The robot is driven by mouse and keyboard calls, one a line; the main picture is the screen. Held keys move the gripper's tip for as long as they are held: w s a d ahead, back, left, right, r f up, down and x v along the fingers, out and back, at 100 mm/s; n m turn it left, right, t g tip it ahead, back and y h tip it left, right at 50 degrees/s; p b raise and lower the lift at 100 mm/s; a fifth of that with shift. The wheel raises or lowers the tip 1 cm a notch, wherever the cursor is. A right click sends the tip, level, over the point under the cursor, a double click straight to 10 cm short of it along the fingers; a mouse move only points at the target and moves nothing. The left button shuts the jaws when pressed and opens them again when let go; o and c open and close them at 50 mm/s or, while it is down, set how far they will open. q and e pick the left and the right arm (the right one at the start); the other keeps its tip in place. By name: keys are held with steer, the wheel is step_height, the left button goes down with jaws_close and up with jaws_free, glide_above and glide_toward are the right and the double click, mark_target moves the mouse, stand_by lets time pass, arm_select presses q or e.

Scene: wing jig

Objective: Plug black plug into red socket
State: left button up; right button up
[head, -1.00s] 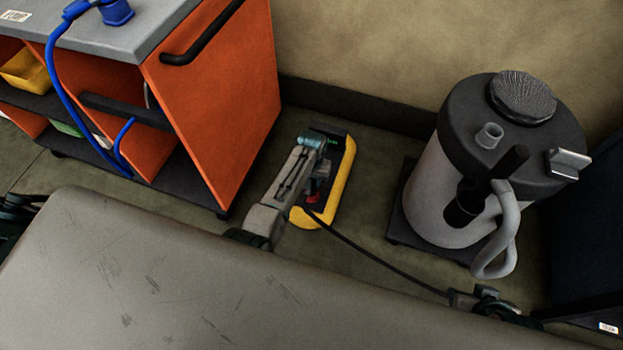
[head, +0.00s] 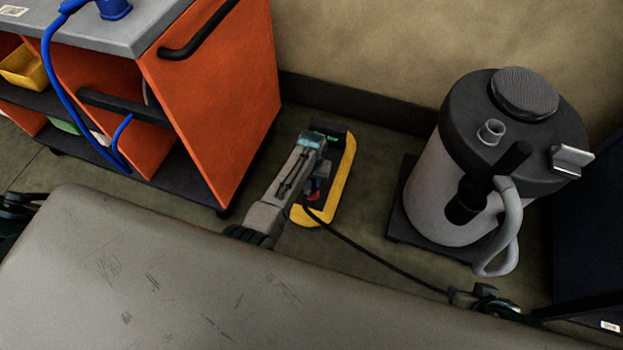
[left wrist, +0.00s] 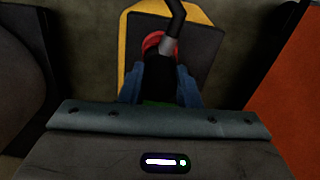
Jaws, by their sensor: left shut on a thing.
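A yellow-edged dark floor unit (head: 345,172) lies between the orange cart and the grey tank. Its red socket (head: 312,197) shows partly below my left gripper (head: 316,185). In the left wrist view, my left gripper (left wrist: 159,88) is shut on the black plug (left wrist: 158,78), with a blue finger on each side. The red socket (left wrist: 152,40) shows as a red rim behind the plug. The plug overlaps it, and I cannot tell whether the plug is seated. A black cable (head: 375,253) runs from the plug to the lower right, near part of my right arm.
The orange cart (head: 225,110) stands left, with a blue hose (head: 60,85) hanging on it. The grey tank (head: 430,195) with a black lid stands right on a dark base. A large grey surface (head: 180,270) fills the foreground. Bare floor surrounds the floor unit.

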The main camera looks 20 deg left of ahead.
arm_select(q)
steer(key=shift+f, duration=0.1)
steer(key=o, duration=1)
step_height(320, 180, up, 10)
steer(key=p, duration=0.2)
steer(key=shift+p, duration=0.4)
steer(key=shift+r, duration=0.45)
arm_select(e)
steer(key=shift+s+d+r+g+h, duration=0.5)
steer(key=shift+s+d+r+g, duration=0.1)
steer(key=shift+d+r+g, duration=0.3)
